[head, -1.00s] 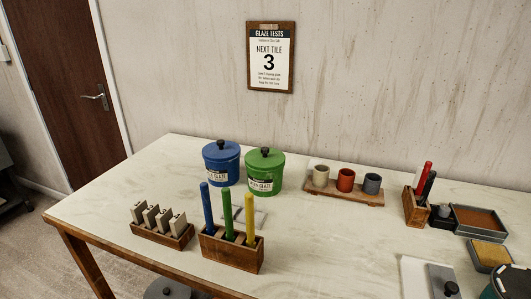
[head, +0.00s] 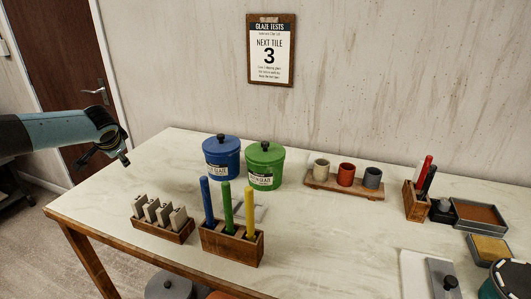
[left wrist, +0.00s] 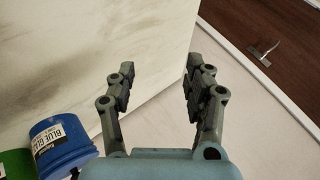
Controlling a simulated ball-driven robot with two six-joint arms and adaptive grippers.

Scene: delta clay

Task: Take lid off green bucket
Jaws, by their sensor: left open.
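The green bucket (head: 265,170) stands on the table with its green lid (head: 264,150) on top, and the lid has a black knob. The blue bucket (head: 221,160), also lidded, stands close to its left. My left gripper (head: 118,162) is above the table's left end, left of both buckets and apart from them. In the left wrist view the left gripper (left wrist: 157,78) is open and empty. The blue bucket (left wrist: 60,142) and part of the green bucket (left wrist: 15,163) show at the lower left there. My right gripper is not in view.
A wooden holder (head: 231,245) with blue, green and yellow sticks stands in front of the buckets. A rack of tiles (head: 162,231) is to its left. A cup board (head: 344,189) is to the right.

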